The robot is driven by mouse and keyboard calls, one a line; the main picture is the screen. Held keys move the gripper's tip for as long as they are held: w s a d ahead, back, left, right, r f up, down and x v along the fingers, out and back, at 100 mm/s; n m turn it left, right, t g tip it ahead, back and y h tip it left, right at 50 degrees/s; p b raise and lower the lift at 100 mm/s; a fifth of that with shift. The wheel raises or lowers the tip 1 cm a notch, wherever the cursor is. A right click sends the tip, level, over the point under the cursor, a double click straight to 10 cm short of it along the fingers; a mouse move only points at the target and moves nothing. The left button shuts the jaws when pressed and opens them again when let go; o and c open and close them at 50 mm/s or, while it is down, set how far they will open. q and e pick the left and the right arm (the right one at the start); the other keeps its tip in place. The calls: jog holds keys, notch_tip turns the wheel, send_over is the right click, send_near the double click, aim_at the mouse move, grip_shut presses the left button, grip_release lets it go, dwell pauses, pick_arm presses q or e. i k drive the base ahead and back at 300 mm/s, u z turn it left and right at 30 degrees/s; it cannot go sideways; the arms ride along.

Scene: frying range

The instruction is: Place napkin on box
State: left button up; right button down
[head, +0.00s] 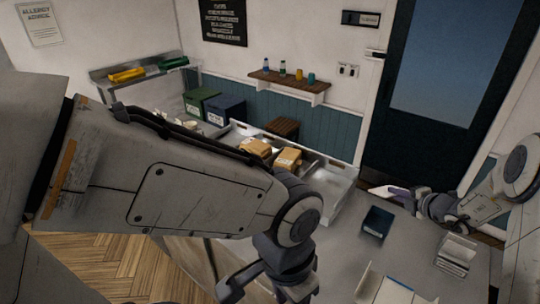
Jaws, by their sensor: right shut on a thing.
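My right gripper (412,200) reaches in from the right and is shut on a thin white napkin (381,191), which sticks out to the left of the fingers above the far edge of the grey counter. Two tan boxes, one on the left (256,147) and one on the right (288,158), sit in the metal trough behind the counter, to the left of the napkin and apart from it. My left gripper (272,291) points down at the bottom edge; its fingertips are cut off, so its opening cannot be told.
A dark blue tray (377,222) stands on the grey counter (340,240). A holder with a white stack (457,252) is at the right, and papers (393,292) lie near the front. My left arm hides much of the left side. Green (199,100) and blue bins (225,110) stand behind.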

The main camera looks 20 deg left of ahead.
aim_at(289, 158)
jog(key=u, duration=2.35)
jog(key=i, duration=2.65)
jog(key=z, duration=3.05)
jog(key=i, duration=0.5)
jog(key=u, duration=0.05)
